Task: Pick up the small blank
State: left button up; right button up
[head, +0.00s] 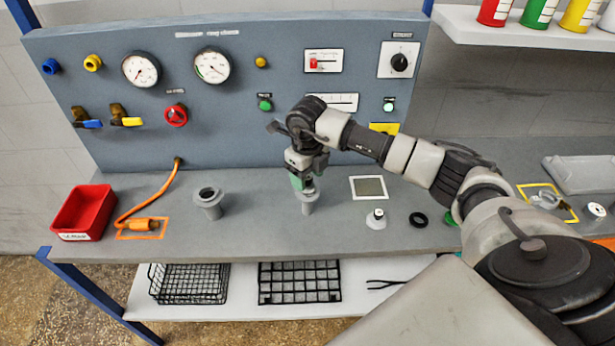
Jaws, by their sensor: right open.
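My right gripper (306,184) reaches in from the right and points down over the bench. It is open, with its fingertips at the top of a small grey flanged post (309,204). The fingers partly cover the post's top, so I cannot tell whether they touch it or whether a blank sits there. A small pale disc-shaped piece with a dark top (376,219) stands to the right; I cannot tell for sure which piece is the small blank. My left gripper is not in view.
A larger grey flanged port (208,202) stands to the left, near an orange hose (140,205) and a red bin (83,212). A black ring (418,219) lies on the right. The gauge panel (230,110) rises behind. The front bench strip is clear.

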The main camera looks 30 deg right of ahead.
jog(key=shift+f, duration=0.5)
jog(key=c, duration=1)
jog(key=shift+r, duration=0.1)
